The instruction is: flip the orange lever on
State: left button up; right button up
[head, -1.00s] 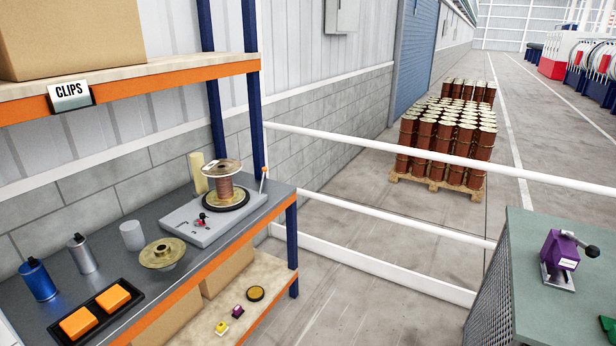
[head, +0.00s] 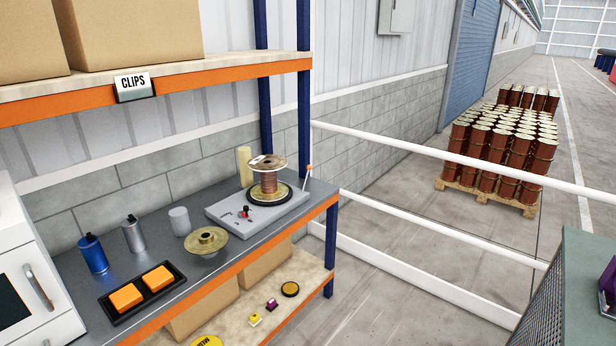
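The orange-tipped lever (head: 308,173) stands upright at the far right end of the grey carousel base (head: 238,219) on the bench. Its stem is thin, and it leans slightly to the right. A copper wire spool (head: 268,180) with pale flanges sits on a black turntable ring on the base. A small red and black control (head: 246,212) is at the front left of the base. Neither of my grippers shows in the head view.
The dark bench (head: 160,240) also carries a brass reel (head: 207,241), a blue bottle (head: 92,255), a silver bottle (head: 133,235), a white cup (head: 179,221) and two orange blocks in a black tray (head: 113,310). A white cabinet (head: 30,275) stands left. White rails (head: 440,158) run to the right.

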aim_at(309, 167)
jog(key=i+l, duration=0.2)
jog(key=i, duration=0.3)
jog(key=i+l, duration=0.15)
jog(key=i, duration=0.35)
jog(key=i+l, duration=0.2)
jog(key=i, duration=0.3)
jog(key=i+l, duration=0.2)
jog(key=i, duration=0.3)
jog(key=i+l, duration=0.15)
jog(key=i, duration=0.35)
jog(key=i+l, duration=0.2)
jog(key=i, duration=0.3)
jog(key=i+l, duration=0.2)
jog(key=i, duration=0.3)
jog(key=i+l, duration=0.15)
jog(key=i, duration=0.35)
